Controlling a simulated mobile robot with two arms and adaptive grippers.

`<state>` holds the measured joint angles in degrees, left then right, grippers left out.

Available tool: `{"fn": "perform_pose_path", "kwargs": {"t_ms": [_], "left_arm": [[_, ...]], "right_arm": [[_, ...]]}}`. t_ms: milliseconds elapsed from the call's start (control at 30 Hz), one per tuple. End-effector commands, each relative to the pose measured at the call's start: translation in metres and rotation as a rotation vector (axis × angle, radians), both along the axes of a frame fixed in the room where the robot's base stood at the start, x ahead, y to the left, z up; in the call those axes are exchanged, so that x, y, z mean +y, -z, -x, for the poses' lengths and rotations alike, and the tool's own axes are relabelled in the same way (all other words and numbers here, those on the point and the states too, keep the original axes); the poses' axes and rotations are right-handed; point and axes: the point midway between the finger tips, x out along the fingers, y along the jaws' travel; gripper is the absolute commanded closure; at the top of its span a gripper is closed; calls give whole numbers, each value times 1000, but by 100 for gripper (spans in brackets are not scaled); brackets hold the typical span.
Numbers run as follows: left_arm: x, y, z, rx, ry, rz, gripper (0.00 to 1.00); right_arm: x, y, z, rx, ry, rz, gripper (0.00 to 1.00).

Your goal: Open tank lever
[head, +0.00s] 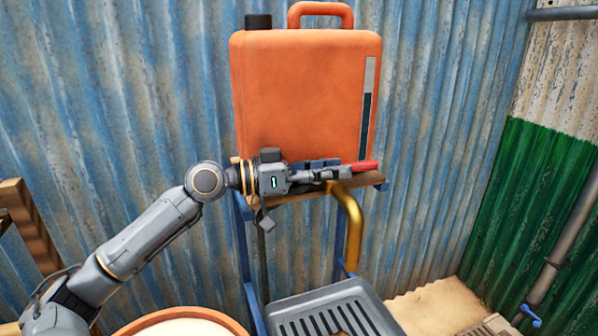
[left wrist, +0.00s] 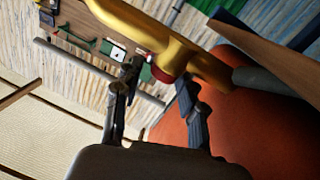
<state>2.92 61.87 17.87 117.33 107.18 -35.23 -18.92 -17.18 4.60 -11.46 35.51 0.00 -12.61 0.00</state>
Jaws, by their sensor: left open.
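An orange tank (head: 300,95) with a black cap and a top handle stands on a wooden shelf on a blue frame. Its red lever (head: 366,166) sticks out to the right at the tank's foot, above a curved brass spout (head: 352,225). My left gripper (head: 328,173) is at the tank's lower front, its fingers pointing right towards the lever. In the left wrist view its fingers (left wrist: 157,88) are apart, with the brass tap (left wrist: 190,62) and a red part (left wrist: 161,74) just beyond the gap. Whether they touch the lever, I cannot tell. My right gripper is not in view.
A grey slotted tray (head: 335,312) lies below the spout. A round container with a brown rim (head: 180,313) is at the bottom left. Corrugated metal walls (head: 450,80) close off the back and right. A pipe (head: 568,235) runs down the right wall.

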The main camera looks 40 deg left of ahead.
Motion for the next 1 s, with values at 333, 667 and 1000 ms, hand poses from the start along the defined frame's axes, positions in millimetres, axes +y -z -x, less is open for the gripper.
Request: {"fn": "perform_pose_path", "kwargs": {"t_ms": [333, 667, 1000], "left_arm": [[28, 0, 35, -1, -1, 3, 60], [38, 0, 48, -1, 0, -1, 60], [35, 2, 48, 35, 9, -10, 90]], "right_arm": [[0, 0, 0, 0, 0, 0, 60], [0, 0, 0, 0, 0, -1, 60], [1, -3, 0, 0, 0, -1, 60]]}}
